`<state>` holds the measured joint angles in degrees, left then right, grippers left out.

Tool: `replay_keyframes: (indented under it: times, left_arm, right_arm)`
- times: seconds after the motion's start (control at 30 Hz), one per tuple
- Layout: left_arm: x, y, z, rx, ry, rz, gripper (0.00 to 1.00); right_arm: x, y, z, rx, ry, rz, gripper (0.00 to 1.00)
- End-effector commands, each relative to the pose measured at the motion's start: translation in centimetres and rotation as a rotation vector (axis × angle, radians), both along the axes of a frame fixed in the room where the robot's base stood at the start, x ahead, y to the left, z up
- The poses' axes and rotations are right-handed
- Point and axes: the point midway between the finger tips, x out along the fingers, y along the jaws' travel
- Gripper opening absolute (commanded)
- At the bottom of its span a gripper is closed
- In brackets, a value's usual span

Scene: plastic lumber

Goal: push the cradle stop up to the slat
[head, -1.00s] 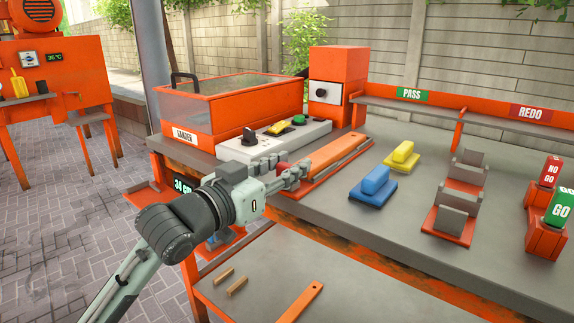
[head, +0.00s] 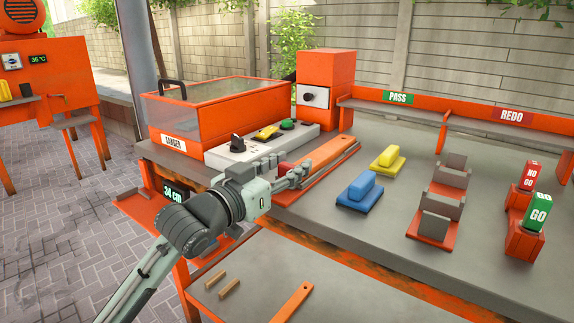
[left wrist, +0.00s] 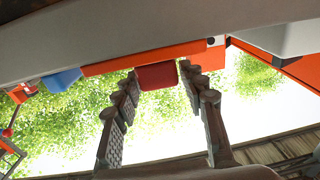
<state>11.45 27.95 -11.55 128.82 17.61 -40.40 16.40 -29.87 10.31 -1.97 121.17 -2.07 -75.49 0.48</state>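The red cradle stop (head: 283,169) sits at the near left end of the orange cradle on the bench, partly hidden by my left gripper. It also shows in the left wrist view (left wrist: 157,76), between the fingertips. The orange slat (head: 326,151) lies lengthwise in the cradle beyond the stop. Whether stop and slat touch is hard to tell. My left gripper (head: 296,176) is at the stop, its fingers pointing along the cradle. In the left wrist view its fingers (left wrist: 160,82) stand apart, one on each side of the stop. My right gripper is out of view.
The sander (head: 222,112) and its control panel (head: 262,138) stand just behind the cradle. Blue (head: 360,190) and yellow (head: 387,162) blocks lie to the right, then a grey-and-orange fixture (head: 442,200) and NO GO/GO gauges (head: 527,210). Bench space lies between them.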

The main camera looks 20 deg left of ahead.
Motion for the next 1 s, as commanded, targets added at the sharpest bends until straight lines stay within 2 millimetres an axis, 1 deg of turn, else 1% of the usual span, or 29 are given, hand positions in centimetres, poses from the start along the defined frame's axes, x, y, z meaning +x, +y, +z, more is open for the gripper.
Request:
replay_keyframes:
  times: [0.03, 0.07, 0.33, 0.4, 0.47, 0.7, 0.8, 0.9, 1.0]
  left_arm:
    - [0.0, 0.0, 0.0, 0.000, 0.000, 0.000, 0.51]
    - [0.0, 0.0, 0.0, 0.000, 0.000, 0.000, 0.55]
    - [-0.1, 0.0, 0.0, 0.000, 0.001, 0.000, 0.55]
    - [-0.4, 0.1, -0.1, 0.000, 0.001, 0.000, 0.55]
    - [-0.9, 0.4, -0.2, 0.001, 0.003, 0.001, 0.55]
    - [-4.8, 1.7, -0.2, 0.003, 0.003, -0.001, 0.55]
    - [-6.0, 2.2, -0.2, 0.002, 0.003, 0.000, 0.55]
    - [-6.8, 2.5, -0.1, 0.001, 0.002, 0.000, 0.55]
    - [-7.1, 2.6, 0.0, 0.000, 0.001, 0.000, 0.55]
  right_arm:
    - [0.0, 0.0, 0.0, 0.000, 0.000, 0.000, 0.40]
    - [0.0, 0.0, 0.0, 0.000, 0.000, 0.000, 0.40]
    - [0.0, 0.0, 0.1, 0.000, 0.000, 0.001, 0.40]
    - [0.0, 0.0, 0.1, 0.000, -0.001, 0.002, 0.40]
    - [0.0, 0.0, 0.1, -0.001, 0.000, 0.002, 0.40]
    - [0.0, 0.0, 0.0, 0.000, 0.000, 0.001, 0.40]
    - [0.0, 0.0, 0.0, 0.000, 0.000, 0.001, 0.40]
    - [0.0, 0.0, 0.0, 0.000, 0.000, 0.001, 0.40]
    - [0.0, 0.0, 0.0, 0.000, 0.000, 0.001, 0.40]
